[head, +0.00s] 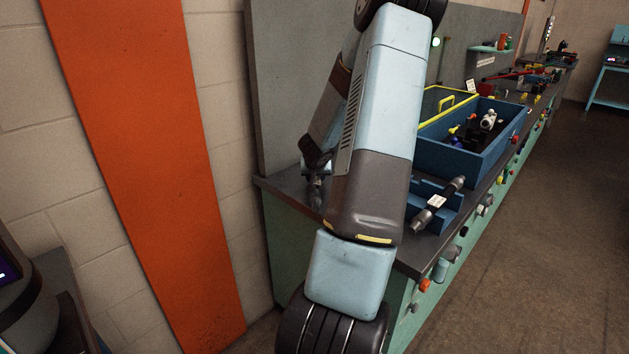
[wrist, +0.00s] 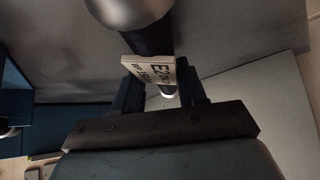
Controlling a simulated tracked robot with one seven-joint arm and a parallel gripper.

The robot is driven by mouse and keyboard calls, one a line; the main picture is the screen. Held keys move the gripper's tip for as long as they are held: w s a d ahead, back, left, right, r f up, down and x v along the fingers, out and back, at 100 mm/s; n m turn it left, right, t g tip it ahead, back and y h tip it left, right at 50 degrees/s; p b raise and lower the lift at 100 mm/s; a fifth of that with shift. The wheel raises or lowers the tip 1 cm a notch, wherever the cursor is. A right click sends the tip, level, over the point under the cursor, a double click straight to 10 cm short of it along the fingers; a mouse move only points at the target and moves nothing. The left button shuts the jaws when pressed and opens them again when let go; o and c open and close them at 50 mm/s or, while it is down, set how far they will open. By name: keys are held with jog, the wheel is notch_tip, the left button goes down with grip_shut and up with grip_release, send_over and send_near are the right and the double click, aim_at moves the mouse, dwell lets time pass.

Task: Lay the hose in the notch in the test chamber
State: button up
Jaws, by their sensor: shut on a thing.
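In the wrist view my gripper (wrist: 160,90) is shut on a black hose (wrist: 153,40) with a silver end fitting (wrist: 130,8). A pale tag (wrist: 150,70) starting "E2" hangs on the hose by the fingers; its smaller print is unreadable. In the head view my arm hides most of the gripper and held hose, over the bench's near left corner. An open blue box (head: 465,158) with a yellow-edged lid (head: 443,101) looks like the test chamber. Several small parts lie inside it. I cannot make out the notch.
Another tagged hose (head: 438,206) lies across a blue holder (head: 447,191) near the bench's front edge. Knobs and fittings line that front. A grey panel stands behind the bench (head: 275,185). Tools lie farther along; the floor on the right is clear.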

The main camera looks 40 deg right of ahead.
aim_at(319, 179)
jog(key=shift+a, duration=0.1)
grip_shut()
jog(key=shift+w+r, duration=0.1)
jog(key=shift+r, duration=0.45)
notch_tip(319, 179, up, 2)
jog(key=shift+r, duration=0.15)
jog(key=s+r, duration=0.2)
jog(key=shift+s+a+r, duration=0.2)
jog(key=shift+s+r, duration=0.1)
jog(key=shift+r, duration=0.1)
jog(key=s+a+r, duration=0.1)
jog(key=s+r, duration=0.5)
jog(key=s, duration=0.5)
jog(key=shift+a+r, duration=0.35)
jog(key=shift+s, duration=0.1)
